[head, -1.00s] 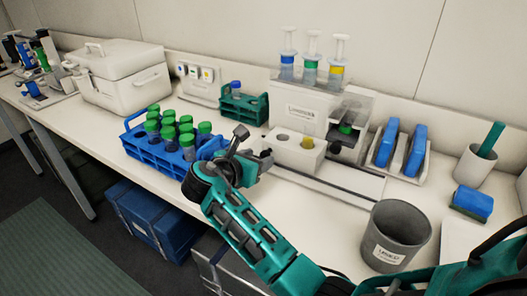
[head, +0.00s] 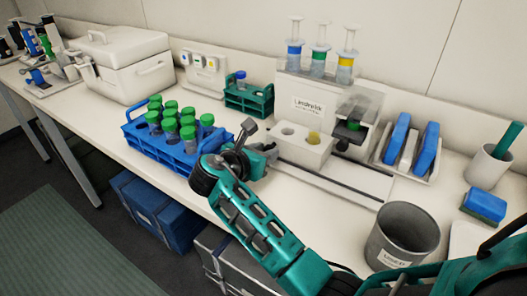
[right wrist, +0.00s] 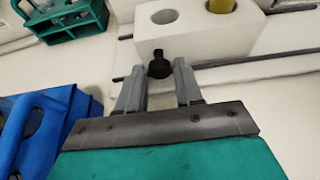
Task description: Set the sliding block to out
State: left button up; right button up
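The sliding block (head: 300,151) is white with two round holes, one empty and one holding a yellow-topped item (head: 313,137). It sits on a long rail (head: 345,182) in front of the dispenser (head: 311,100). In the right wrist view the block (right wrist: 190,35) has a black knob (right wrist: 159,65) on its near face. My right gripper (right wrist: 159,75) is open, its two fingers apart with the knob between or just beyond their tips. I cannot tell whether they touch it. In the head view my right gripper (head: 270,152) is at the block's left front. My left gripper is not in view.
A blue rack (head: 165,150) of green-capped tubes stands close left of my right gripper. A green rack (head: 248,100) is behind. A grey bin (head: 402,232) stands at the front right. Blue items in a white holder (head: 412,165) stand right of the dispenser.

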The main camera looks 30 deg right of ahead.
grip_shut()
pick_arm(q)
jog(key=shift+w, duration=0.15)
pick_arm(e)
jog(key=shift+w, duration=0.1)
